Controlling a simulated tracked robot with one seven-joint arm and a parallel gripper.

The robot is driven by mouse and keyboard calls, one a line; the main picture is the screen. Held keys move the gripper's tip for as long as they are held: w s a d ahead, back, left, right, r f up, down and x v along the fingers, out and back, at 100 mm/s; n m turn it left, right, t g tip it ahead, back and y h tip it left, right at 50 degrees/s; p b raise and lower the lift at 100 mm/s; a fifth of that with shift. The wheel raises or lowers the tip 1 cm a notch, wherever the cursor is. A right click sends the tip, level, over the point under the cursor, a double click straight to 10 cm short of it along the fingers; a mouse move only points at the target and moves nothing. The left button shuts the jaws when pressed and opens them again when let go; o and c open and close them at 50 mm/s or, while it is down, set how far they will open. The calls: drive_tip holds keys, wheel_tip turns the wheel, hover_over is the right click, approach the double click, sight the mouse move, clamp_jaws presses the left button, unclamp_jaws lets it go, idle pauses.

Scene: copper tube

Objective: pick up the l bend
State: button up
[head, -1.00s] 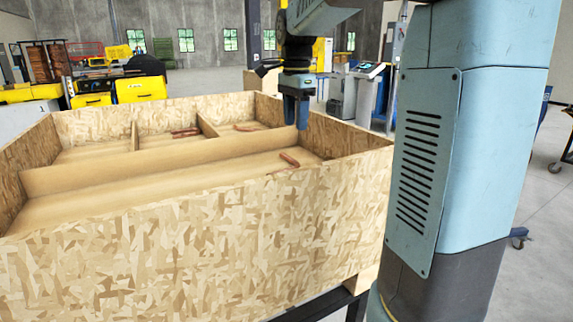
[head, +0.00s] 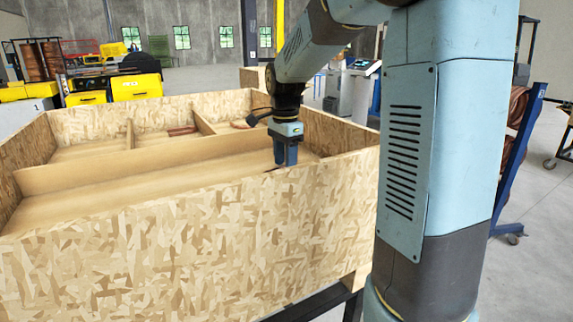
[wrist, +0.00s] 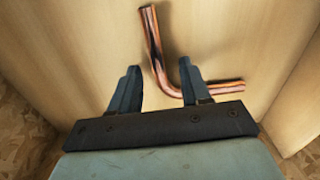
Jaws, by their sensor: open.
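The l bend (wrist: 156,50) is a shiny copper tube lying on the wooden floor of the crate's front compartment. In the wrist view its long leg runs upward between the finger lines, and its short leg passes under the right finger to the right. My gripper (wrist: 161,78) is open and empty above it, its fingers on either side of the bend's long leg. In the head view my gripper (head: 286,163) reaches down into the right part of the front compartment. There the bend is hidden by my gripper and the crate wall.
The particle-board crate (head: 190,240) has high walls, with the front and right walls close to my arm. A long divider (head: 110,168) separates off smaller back compartments. Copper pieces (head: 182,131) lie in them. The left of the front compartment is clear.

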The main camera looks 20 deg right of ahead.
drive_tip(key=shift+f, duration=0.35)
clamp_jaws()
